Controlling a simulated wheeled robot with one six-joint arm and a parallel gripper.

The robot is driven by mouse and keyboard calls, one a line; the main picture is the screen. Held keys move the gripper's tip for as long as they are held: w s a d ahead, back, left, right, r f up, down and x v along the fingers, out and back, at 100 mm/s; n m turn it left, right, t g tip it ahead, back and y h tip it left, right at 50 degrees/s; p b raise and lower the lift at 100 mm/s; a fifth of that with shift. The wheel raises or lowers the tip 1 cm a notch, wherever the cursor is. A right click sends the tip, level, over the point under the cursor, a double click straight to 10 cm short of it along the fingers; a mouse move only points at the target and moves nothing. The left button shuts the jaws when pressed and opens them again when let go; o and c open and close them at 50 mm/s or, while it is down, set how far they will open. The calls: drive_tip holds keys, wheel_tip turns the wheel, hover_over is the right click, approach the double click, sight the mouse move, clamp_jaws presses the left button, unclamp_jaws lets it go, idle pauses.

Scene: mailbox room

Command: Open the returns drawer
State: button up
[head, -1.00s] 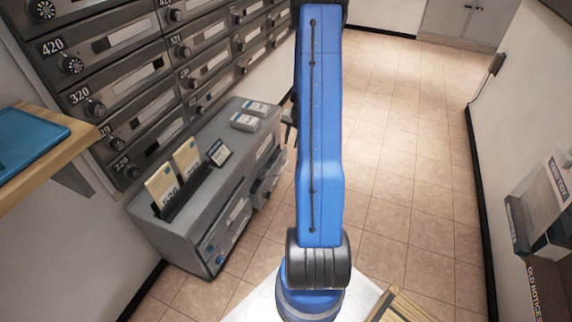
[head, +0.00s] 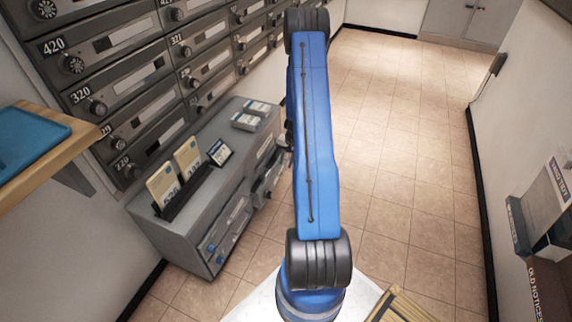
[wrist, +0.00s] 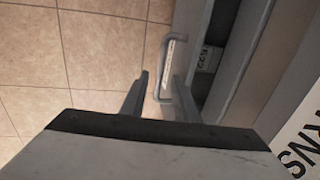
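The grey cabinet (head: 165,232) stands below the mailboxes, left of my arm in the head view. A drawer (head: 268,180) on its front side juts out. In the wrist view the drawer front (wrist: 194,32) stands away from the cabinet, with a gap showing a printed item (wrist: 207,60) inside. A white label reading "RNS" (wrist: 298,150) is partly visible. My arm hides the gripper in the head view.
Cards in a holder (head: 180,200) and small stacks (head: 250,115) lie on the cabinet top. A wooden shelf (head: 60,165) with a blue tray (head: 25,140) is at left. A notice box (head: 545,215) is on the right wall. Tiled floor (head: 400,150) is clear.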

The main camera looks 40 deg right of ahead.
drive_tip(key=shift+w+f, duration=0.15)
drive_tip(key=shift+f, duration=0.65)
clamp_jaws()
drive_tip(key=s+d, duration=0.3)
drive_tip(key=s, duration=0.5)
drive_tip(key=s+d, duration=0.3)
drive_tip(key=s, duration=0.5)
drive_tip(key=shift+s+d, duration=0.15)
drive_tip(key=shift+d, duration=0.15)
unclamp_jaws()
